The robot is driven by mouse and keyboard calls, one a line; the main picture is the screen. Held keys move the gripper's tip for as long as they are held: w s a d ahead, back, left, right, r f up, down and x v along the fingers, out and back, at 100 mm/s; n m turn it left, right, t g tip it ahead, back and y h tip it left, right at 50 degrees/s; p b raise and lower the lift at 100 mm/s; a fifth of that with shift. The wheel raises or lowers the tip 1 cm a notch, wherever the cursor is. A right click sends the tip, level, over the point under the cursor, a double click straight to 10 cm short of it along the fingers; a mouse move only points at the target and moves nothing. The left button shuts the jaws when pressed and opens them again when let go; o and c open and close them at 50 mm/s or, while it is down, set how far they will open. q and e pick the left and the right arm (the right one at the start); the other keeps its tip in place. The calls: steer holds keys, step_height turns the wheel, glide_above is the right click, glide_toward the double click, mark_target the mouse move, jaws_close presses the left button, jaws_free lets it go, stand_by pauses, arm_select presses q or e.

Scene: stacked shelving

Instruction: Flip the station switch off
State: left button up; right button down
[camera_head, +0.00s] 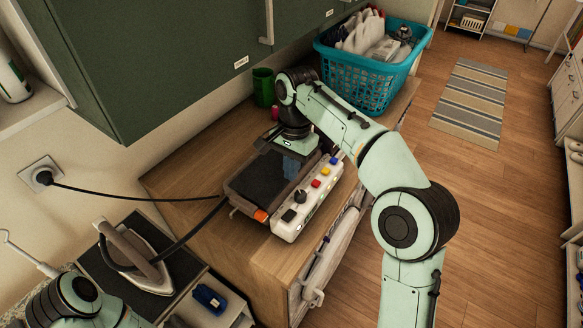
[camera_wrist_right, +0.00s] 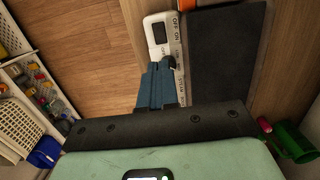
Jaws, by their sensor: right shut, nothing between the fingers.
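The station is a grey-topped unit on the wooden cabinet, with a white control panel (camera_head: 316,196) along its front side. A black rocker switch (camera_head: 289,215) sits at the panel's near end. In the right wrist view the switch (camera_wrist_right: 160,33) is in clear sight, with OFF and ON lettering beside it and a dark knob (camera_wrist_right: 168,62) nearby. Which way the rocker is tipped cannot be told. My right gripper (camera_head: 290,168) is shut and empty above the station. Its blue fingers (camera_wrist_right: 157,68) point toward the knob and switch, short of the switch. My left gripper is out of view.
An iron (camera_head: 138,258) stands at lower left, with black cables near the station. A green cup (camera_head: 263,87) and a teal laundry basket (camera_head: 365,75) stand behind my right arm. Green wall cabinets (camera_head: 170,60) hang above. Wooden floor lies open at right.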

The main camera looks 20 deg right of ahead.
mark_target(285, 220)
steer(key=shift+s, duration=0.1)
steer(key=shift+s+r+g+y, duration=0.2)
steer(key=shift+g+y, duration=0.1)
steer(key=shift+y, duration=0.1)
steer(key=shift+f, duration=0.15)
steer(key=f+b, duration=0.1)
steer(key=f, duration=0.3)
steer(key=s+a+f+b, duration=0.1)
steer(key=f, duration=0.3)
steer(key=a+f, duration=0.1)
steer(key=f, duration=0.3)
steer(key=shift+s+f+b, duration=0.3)
steer(key=shift+s+b, duration=0.05)
steer(key=shift+b, duration=0.05)
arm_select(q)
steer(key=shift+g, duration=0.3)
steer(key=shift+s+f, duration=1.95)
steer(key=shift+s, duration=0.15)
arm_select(e)
steer(key=shift+f, duration=0.5)
